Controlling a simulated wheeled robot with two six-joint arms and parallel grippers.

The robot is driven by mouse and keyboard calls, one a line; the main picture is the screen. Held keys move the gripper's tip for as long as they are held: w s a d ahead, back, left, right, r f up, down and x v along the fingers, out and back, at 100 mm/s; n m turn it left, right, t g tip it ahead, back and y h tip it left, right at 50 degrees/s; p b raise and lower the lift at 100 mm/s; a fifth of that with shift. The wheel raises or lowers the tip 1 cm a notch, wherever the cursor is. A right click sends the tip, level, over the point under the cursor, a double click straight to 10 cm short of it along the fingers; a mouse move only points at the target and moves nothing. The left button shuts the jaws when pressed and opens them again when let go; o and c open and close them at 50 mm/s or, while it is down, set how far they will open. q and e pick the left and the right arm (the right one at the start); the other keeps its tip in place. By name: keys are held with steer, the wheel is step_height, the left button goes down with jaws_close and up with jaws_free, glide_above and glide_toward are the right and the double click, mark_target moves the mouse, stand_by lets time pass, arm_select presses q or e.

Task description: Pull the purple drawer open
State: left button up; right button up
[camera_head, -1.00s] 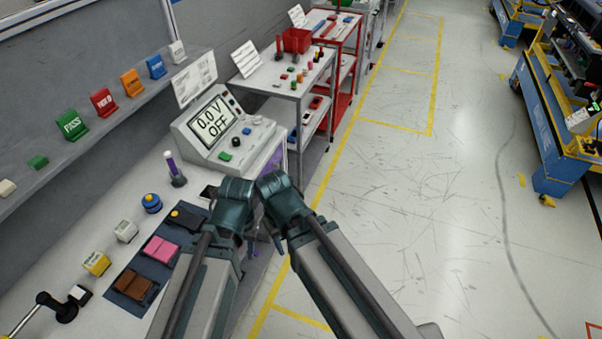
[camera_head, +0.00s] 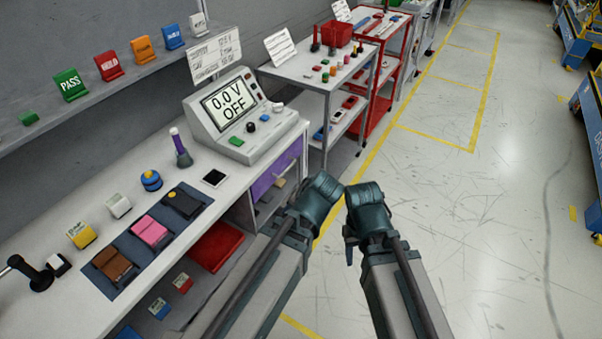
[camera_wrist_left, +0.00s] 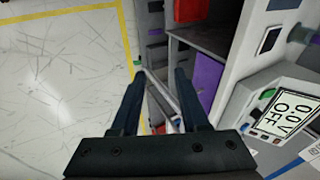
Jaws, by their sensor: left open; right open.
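The purple drawer (camera_head: 272,176) is in the bench cabinet, below the meter at the bench's right end. Its purple front looks closed, and part of it is hidden behind my left arm. My left gripper (camera_wrist_left: 158,78) is open in the left wrist view, with nothing held between its two dark fingers. A purple panel (camera_wrist_left: 206,78) shows just right of these fingers, apart from them as far as I can tell. My right gripper (camera_head: 349,248) is open and empty over the aisle, right of the left one; its fingers are mostly hidden.
The meter (camera_head: 236,110) reads "0.0 V OFF" on the white bench. A phone-like device (camera_head: 214,178) lies near the bench edge. A red tray (camera_head: 215,246) sits on the shelf below. A grey cart (camera_head: 330,78) stands beyond the cabinet. The floor aisle at right is free.

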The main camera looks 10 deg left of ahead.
arm_select(q)
steer(key=w+a+f+t+y+b, duration=0.2)
steer(key=w+f+b, duration=0.3)
steer(key=b, duration=0.2)
steer(key=m+t+y+b, duration=0.1)
steer(key=m+t+b, duration=1.05)
steer(key=b, duration=1.65)
glide_toward(290, 165)
steer(key=shift+n+t, duration=0.25)
steer(key=shift+t, duration=0.2)
steer(key=x, duration=0.3)
steer(key=f+p+x, duration=0.1)
steer(key=x, duration=0.5)
steer(key=shift+w+a+f+p, duration=0.1)
steer(key=shift+w+a+p, duration=0.25)
steer(key=shift+a+p, duration=0.05)
jaws_close()
